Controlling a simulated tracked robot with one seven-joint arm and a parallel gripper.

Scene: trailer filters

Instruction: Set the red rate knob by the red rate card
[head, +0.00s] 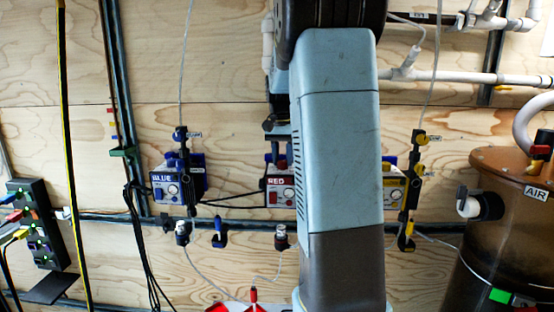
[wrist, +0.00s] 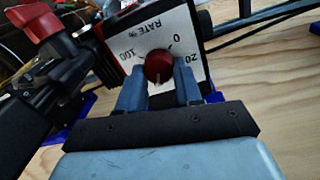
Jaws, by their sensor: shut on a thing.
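The red rate knob (wrist: 158,64) is a round red knob on a white dial plate (wrist: 183,25) in the wrist view. The plate appears upside down, with "RATE %", 0, 20 and 100 readable. A pale line on the knob points toward the bottom of the picture. My gripper (wrist: 159,76) is shut on the knob, one finger on each side, and its fingers hide the lower dial. In the head view the red unit (head: 279,190) shows only at its left edge, because my arm covers the rest. I cannot make out a red rate card.
The blue unit (head: 172,187) is left of the red one, and a yellow-marked unit (head: 395,187) is right. A black fitting with a red handle (wrist: 38,25) stands close left of my gripper. A brown AIR tank (head: 500,230) stands at far right. Tubes hang along the plywood wall.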

